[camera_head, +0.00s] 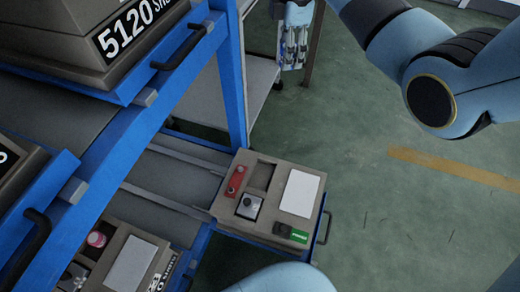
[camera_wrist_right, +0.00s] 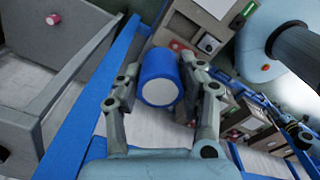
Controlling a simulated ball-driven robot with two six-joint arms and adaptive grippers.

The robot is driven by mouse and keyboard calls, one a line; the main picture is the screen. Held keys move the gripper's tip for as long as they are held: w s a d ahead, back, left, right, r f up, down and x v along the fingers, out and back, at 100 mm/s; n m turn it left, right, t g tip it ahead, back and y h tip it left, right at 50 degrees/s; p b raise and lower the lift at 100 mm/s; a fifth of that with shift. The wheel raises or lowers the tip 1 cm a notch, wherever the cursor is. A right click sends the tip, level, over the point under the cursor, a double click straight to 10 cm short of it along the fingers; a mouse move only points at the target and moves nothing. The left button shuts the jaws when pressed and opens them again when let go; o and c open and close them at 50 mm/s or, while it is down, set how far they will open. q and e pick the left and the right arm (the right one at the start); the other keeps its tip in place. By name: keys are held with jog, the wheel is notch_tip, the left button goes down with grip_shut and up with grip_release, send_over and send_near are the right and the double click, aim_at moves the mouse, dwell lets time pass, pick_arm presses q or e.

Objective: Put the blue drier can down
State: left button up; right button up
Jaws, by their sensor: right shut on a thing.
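The blue drier can (camera_wrist_right: 160,78) is a short blue cylinder with a pale round end facing the camera in the right wrist view. My right gripper (camera_wrist_right: 161,74) is shut on it, with one finger on each side. A pale surface (camera_wrist_right: 150,130) with blue edging lies below the can in the picture; I cannot tell whether the can touches it. The can cannot be made out there. My left gripper is not in view.
A grey open-topped bin (camera_wrist_right: 75,75) holding a small red cylinder (camera_wrist_right: 54,18) is at the left in the wrist view. Green floor (camera_head: 400,215) is clear at right.

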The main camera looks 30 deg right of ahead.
jog(key=w+a+f+m+b, duration=0.1)
jog(key=w+f+b, duration=0.15)
jog(key=f, duration=0.45)
jog(key=w+a+f+m+b, duration=0.1)
jog(key=a+f+b, duration=0.1)
jog(key=f+b, duration=0.3)
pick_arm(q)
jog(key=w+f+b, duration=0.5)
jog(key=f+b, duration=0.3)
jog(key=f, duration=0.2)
pick_arm(e)
jog(key=m+b, duration=0.2)
send_over(262, 178)
notch_tip(262, 178, down, 24)
jog(key=shift+w+r, duration=0.1)
jog(key=shift+r, duration=0.05)
notch_tip(262, 178, down, 4)
jog(key=shift+b, duration=1.15)
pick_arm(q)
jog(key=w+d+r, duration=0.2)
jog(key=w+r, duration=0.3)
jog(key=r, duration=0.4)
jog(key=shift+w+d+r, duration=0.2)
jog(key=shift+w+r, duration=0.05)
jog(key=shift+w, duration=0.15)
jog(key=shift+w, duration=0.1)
pick_arm(e)
jog(key=o, duration=1.2)
jog(key=shift+c, duration=0.2)
